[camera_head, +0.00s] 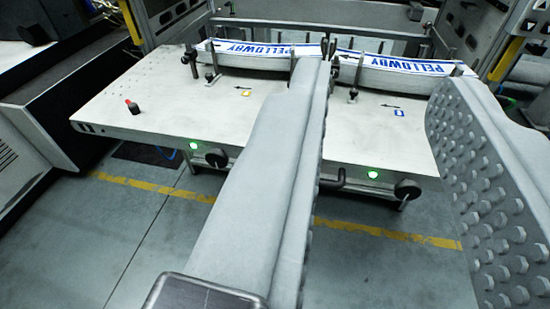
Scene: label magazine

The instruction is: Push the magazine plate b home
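A pale table (180,110) carries two white label stacks with blue "PELLOWBY" print, a left stack (262,58) and a right stack (400,76), along its back edge. Dark upright posts stand at the stacks, one at the left stack (212,62) and one at the right stack (356,78). I cannot tell which part is plate b; no letter is readable. The left finger covers the middle of the table and part of the stacks. Contact with the table cannot be told.
A yellow mark (246,94) and a blue mark (399,113), each with an arrow, lie on the tabletop. Green lamps (373,174) and black knobs (407,189) line the front edge. Machine frames flank the table; floor in front is clear.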

